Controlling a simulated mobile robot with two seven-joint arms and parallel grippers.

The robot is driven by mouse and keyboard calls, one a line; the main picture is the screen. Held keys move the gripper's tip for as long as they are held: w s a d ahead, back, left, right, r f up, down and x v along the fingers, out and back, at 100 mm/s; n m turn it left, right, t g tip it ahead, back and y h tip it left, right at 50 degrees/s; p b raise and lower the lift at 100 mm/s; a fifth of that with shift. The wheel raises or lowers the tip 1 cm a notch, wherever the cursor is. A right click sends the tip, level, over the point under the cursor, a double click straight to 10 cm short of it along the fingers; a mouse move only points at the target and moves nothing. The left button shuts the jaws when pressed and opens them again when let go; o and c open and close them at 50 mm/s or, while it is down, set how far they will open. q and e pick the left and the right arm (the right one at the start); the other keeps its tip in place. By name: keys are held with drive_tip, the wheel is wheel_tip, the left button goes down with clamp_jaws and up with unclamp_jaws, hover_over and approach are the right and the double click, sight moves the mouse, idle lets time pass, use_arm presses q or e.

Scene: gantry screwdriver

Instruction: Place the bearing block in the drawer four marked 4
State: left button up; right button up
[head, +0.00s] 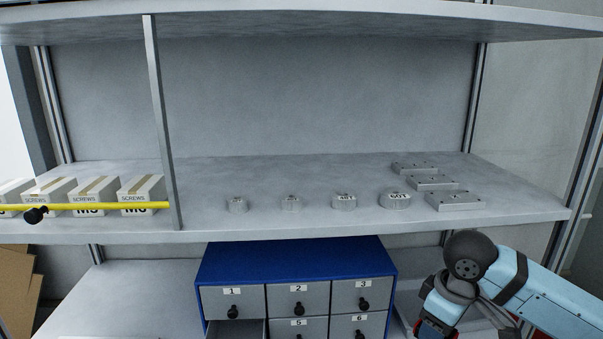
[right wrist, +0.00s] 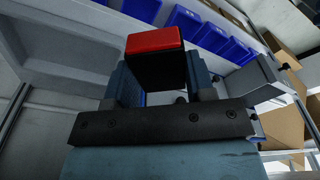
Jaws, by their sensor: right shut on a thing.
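My right gripper (right wrist: 155,75) is shut on a block with a red face (right wrist: 154,40) and a dark side. I cannot read any marking on this block. In the head view my right gripper (head: 432,327) is at the bottom edge, right of the blue drawer cabinet (head: 298,256), with a bit of red at its fingers. Below drawer 1 an open drawer (head: 236,330) shows its inside, in the place of drawer 4; its own label is out of view. A grey open drawer with a black knob (right wrist: 258,80) shows right of the gripper in the right wrist view. My left gripper is not in view.
Closed drawers with black knobs surround the open one. Blue bins (right wrist: 185,22) show in the right wrist view.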

drive_tip(key=s+r+m+p, duration=0.1)
drive_tip(key=r+m+p, duration=0.1)
drive_tip(key=p, duration=0.2)
drive_tip(key=s+r+m+p, duration=0.1)
drive_tip(key=r+m+p, duration=0.1)
drive_tip(key=p, duration=0.2)
drive_tip(key=s+r+m+p, duration=0.1)
drive_tip(key=r+m+p, duration=0.1)
drive_tip(key=r+p, duration=0.1)
drive_tip(key=shift+s+m+h+p, duration=0.2)
drive_tip(key=shift+m+h+p, duration=0.15)
drive_tip(key=shift+p, duration=0.45)
drive_tip(key=shift+s+r+m+t+p, duration=0.3)
drive_tip(key=shift+s+m+p, duration=0.1)
drive_tip(key=shift+m+p, duration=0.55)
